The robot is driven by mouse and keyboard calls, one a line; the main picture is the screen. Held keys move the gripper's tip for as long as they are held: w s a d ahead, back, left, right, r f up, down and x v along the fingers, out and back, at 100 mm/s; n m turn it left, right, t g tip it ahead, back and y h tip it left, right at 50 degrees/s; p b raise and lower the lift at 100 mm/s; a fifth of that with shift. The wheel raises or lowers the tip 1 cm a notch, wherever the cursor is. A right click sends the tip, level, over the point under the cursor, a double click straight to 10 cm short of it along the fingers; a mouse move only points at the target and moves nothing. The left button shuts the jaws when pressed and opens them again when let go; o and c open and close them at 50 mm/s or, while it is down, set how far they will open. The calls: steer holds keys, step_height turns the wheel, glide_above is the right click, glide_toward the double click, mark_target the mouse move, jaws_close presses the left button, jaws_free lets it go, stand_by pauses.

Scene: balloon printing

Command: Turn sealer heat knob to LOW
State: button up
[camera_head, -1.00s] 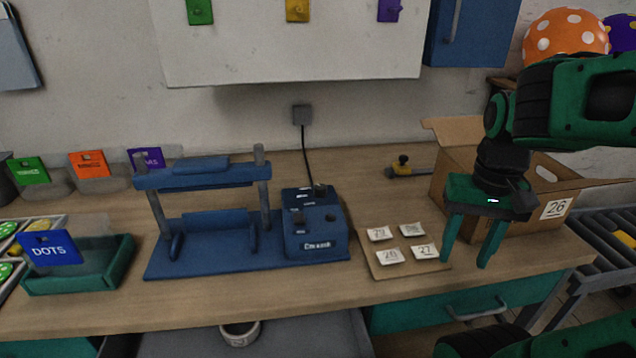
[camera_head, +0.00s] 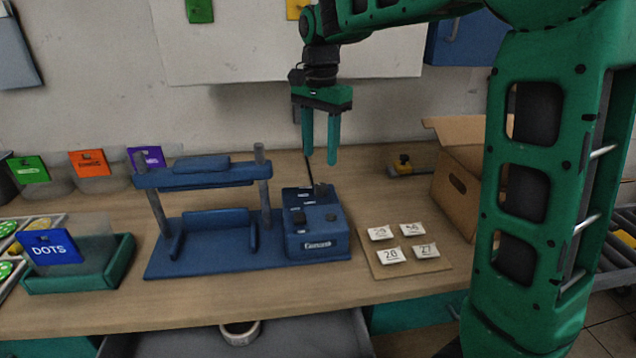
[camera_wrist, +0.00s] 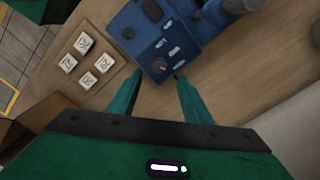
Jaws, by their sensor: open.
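The blue sealer (camera_head: 200,250) stands on the wooden table, with its control box (camera_head: 318,245) at its right end. The box also shows in the wrist view (camera_wrist: 165,45), with a dark knob (camera_wrist: 152,10) and a smaller dial (camera_wrist: 158,67) near the fingertips. Which one sets the heat, and its setting, is too small to read. My gripper (camera_head: 320,158) is open and empty, pointing down above the rear of the box; it also shows in the wrist view (camera_wrist: 155,78).
A board with numbered cards (camera_head: 404,256) lies right of the sealer. An open cardboard box (camera_head: 455,190) stands at the back right. A green tray with a blue DOTS card (camera_head: 52,248) is at the left. The sealer's posts (camera_head: 263,185) rise beside the control box.

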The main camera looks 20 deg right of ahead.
mark_target(320, 186)
step_height(320, 186, down, 9)
steer(key=shift+f, duration=0.15)
stand_by(0.4)
steer(key=c, duration=1.1)
